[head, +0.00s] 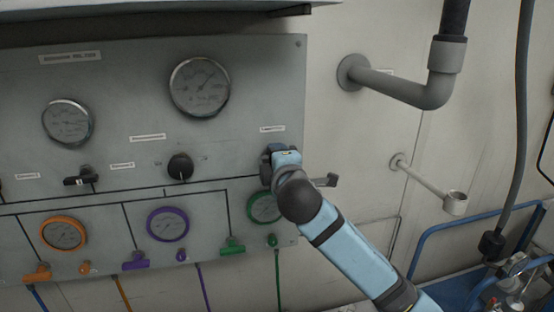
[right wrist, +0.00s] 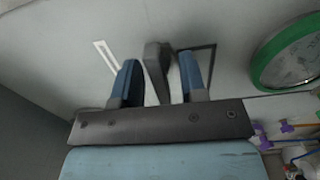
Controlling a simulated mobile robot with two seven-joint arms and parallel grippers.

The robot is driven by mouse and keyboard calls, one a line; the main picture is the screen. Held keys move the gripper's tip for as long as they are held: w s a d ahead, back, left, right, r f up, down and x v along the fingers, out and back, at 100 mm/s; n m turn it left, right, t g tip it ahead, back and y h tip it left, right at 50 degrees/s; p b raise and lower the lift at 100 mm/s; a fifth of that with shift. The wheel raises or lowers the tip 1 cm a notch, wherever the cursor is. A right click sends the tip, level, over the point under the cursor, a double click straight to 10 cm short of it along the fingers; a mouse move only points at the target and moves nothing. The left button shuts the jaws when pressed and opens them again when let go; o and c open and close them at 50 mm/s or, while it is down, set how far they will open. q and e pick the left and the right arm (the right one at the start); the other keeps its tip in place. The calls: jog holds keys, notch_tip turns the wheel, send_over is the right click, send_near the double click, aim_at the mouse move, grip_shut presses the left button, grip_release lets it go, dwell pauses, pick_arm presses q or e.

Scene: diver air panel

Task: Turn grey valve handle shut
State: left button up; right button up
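The grey valve handle (right wrist: 157,70) stands out from the panel between the two blue fingers of my right gripper (right wrist: 160,78) in the right wrist view. Gaps show on both sides of the handle, so the gripper is open around it and not clamped. In the head view my right gripper (head: 271,155) is at the panel's right edge, below a small white label. The gripper and wrist hide the handle there. My left gripper is not in view.
The grey panel (head: 115,100) carries gauges, a black knob (head: 180,167) and a black lever (head: 80,178). A green gauge (head: 265,207) sits just below my right gripper; it also shows in the right wrist view (right wrist: 288,55). A grey pipe (head: 400,87) juts from the wall at right.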

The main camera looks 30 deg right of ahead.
jog(key=shift+s, duration=0.1)
jog(key=b+v, duration=0.2)
jog(key=v, duration=1.1)
jog(key=shift+s, duration=0.3)
jog(key=shift+a+f, duration=0.1)
jog(key=shift+f, duration=0.05)
